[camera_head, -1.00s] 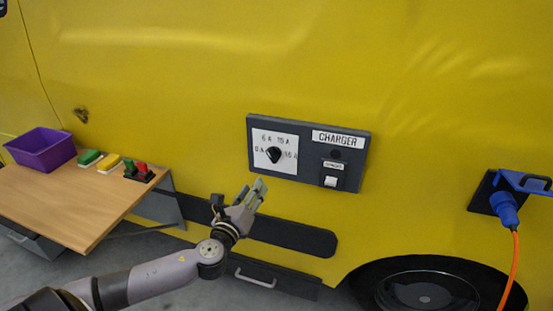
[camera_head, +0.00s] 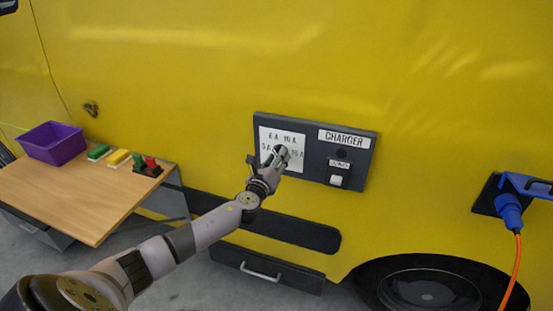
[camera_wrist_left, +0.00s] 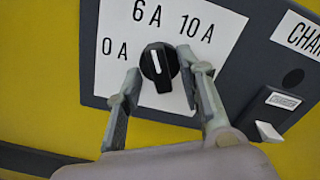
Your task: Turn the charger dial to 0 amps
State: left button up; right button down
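The charger panel (camera_head: 312,187) is a dark grey box on the yellow vehicle side, with a white dial plate (camera_head: 296,139) at its left. In the left wrist view the black charger dial (camera_wrist_left: 159,66) has a white pointer line aimed up, near the 6 A mark. The 0 A mark is at its left and 10 A at its upper right. My left gripper (camera_head: 279,153) is in front of the plate and hides the dial in the head view. Its fingers (camera_wrist_left: 158,78) are open, one on each side of the dial, with gaps visible. My right gripper is not in view.
A white rocker switch (camera_head: 336,181) sits at the panel's lower right. A wooden table (camera_head: 80,195) at the left holds a purple bin (camera_head: 54,150) and small coloured items. A blue plug (camera_head: 509,207) with an orange cable is at the right.

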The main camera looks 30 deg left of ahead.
pick_arm(q)
jog(key=shift+c, duration=0.5)
grip_shut()
